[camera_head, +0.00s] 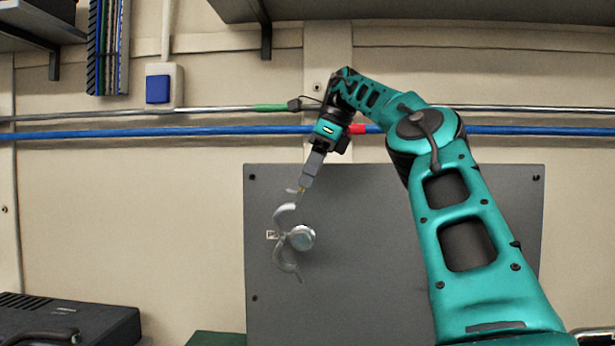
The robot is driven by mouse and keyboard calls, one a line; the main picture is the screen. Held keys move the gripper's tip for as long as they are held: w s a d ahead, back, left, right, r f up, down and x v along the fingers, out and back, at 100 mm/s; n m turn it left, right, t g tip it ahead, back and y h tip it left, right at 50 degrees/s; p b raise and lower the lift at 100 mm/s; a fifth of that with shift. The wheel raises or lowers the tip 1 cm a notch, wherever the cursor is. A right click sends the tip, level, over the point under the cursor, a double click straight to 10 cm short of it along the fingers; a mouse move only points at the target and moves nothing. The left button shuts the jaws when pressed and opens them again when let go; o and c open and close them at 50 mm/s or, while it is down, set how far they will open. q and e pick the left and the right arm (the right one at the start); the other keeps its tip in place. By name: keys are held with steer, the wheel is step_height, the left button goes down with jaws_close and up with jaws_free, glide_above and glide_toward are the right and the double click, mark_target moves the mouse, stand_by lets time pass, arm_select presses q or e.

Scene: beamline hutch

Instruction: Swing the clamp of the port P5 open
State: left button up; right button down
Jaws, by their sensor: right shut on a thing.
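The port P5 (302,237) is a round metal cap on the dark grey panel; its small label (271,235) is too small to read. Its silvery clamp (286,264) shows as two curved halves spread apart, one curving up and one down, at the left of the cap. My right gripper (302,190) reaches down from above, its fingers shut at the upper end of the clamp, by a small pale piece there. The exact contact is too small to see clearly. My left gripper is not in view.
The grey panel (400,290) stands against the wall, with bare surface around the port. My right arm covers its right part. Blue and metal pipes (220,131) run along the wall above. A black case (65,318) lies at the lower left. Shelves hang at the top.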

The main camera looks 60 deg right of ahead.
stand_by(0.3)
steer(key=c, duration=1.1)
jaws_free()
steer(key=shift+w, duration=0.1)
steer(key=s+d, duration=0.2)
steer(key=s, duration=0.1)
steer(key=s+d, duration=0.1)
steer(key=s, duration=0.3)
steer(key=s+d+r, duration=0.1)
steer(key=s+d, duration=0.1)
steer(key=s, duration=0.2)
steer(key=shift+s+d, duration=0.1)
steer(key=shift+d, duration=0.25)
